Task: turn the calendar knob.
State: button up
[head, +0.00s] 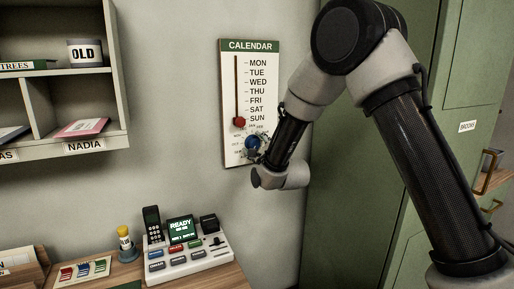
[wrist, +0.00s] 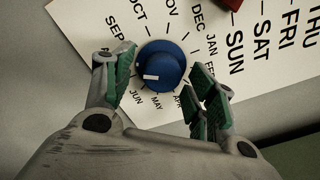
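The calendar board (head: 262,150) hangs on the wall, with a day list from MON to SUN. Its blue knob (head: 252,142) is low on the board, inside a ring of month names. In the wrist view the knob (wrist: 165,62) carries a white mark on its lower left part, on the side of JUN; the exact month is hard to tell. My gripper (wrist: 163,78) is open, one green-padded finger on each side of the knob. The left finger is very close to the knob; I cannot tell whether either finger touches. JUL and AUG are hidden behind the left finger.
A red slider (head: 239,122) sits beside SUN, just above the knob. A shelf (head: 110,138) is at left. Below are a desk console (head: 190,258) and a yellow-topped bottle (head: 124,238). A green cabinet (head: 365,190) stands right of the board.

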jog(key=shift+s, duration=0.1)
jog(key=v, duration=1.2)
